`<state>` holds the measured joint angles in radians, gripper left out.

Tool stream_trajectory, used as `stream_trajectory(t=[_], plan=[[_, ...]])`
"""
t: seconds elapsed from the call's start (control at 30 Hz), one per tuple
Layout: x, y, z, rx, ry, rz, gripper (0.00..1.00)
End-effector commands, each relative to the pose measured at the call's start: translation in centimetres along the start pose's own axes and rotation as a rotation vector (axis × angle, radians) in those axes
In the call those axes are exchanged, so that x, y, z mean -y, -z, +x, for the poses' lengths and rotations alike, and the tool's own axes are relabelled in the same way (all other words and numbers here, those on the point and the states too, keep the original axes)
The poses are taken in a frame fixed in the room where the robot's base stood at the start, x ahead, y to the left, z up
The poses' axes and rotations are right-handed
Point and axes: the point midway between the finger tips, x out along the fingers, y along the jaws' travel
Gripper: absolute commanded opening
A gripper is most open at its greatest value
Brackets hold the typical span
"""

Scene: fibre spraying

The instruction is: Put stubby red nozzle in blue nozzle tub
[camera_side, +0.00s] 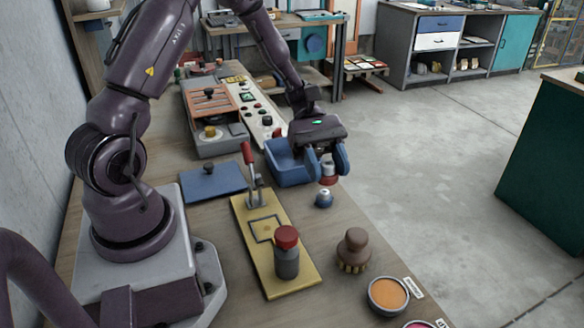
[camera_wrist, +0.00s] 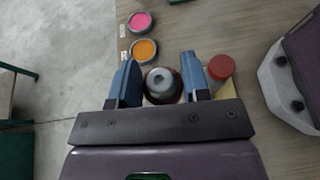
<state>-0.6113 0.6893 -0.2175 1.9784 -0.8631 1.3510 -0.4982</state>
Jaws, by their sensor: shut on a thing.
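My gripper (camera_side: 328,163) is shut on the stubby red nozzle (camera_side: 328,173) and holds it in the air, just right of the blue nozzle tub (camera_side: 290,168). The fingers partly hide the nozzle. In the wrist view, a round grey-topped piece with a dark reddish edge (camera_wrist: 162,84) shows between my fingers (camera_wrist: 160,66). The blue tub is open at the top, and my gripper covers its right side; its inside is only partly seen. The tub is not visible in the wrist view.
A yellow plate (camera_side: 270,250) carries a red-handled clamp and a red-capped cylinder (camera_side: 287,255). A brush (camera_side: 353,250), an orange pot (camera_side: 389,295) and a blue lid (camera_side: 213,182) lie around.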

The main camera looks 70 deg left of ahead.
Motion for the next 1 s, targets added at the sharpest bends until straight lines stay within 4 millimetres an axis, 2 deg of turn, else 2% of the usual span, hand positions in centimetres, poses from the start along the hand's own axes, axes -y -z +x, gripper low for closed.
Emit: stream_trajectory(t=[0.13, 0.27, 0.4, 0.53, 0.73, 0.87, 1.0], plan=[[3.6, 1.6, 0.7, 0.003, 0.242, 0.095, 0.19], [7.4, 3.1, 0.2, 0.002, 0.530, 0.216, 0.19], [11.1, 4.5, -1.7, 0.002, 0.887, 0.363, 0.19], [13.5, 5.4, -4.4, 0.001, 1.221, 0.502, 0.19], [14.9, 5.8, -9.3, 0.001, 1.737, 0.717, 0.19], [14.3, 5.5, -12.3, -0.001, 2.061, 0.855, 0.19], [12.8, 4.8, -14.7, -0.001, 2.365, 0.983, 0.19]])
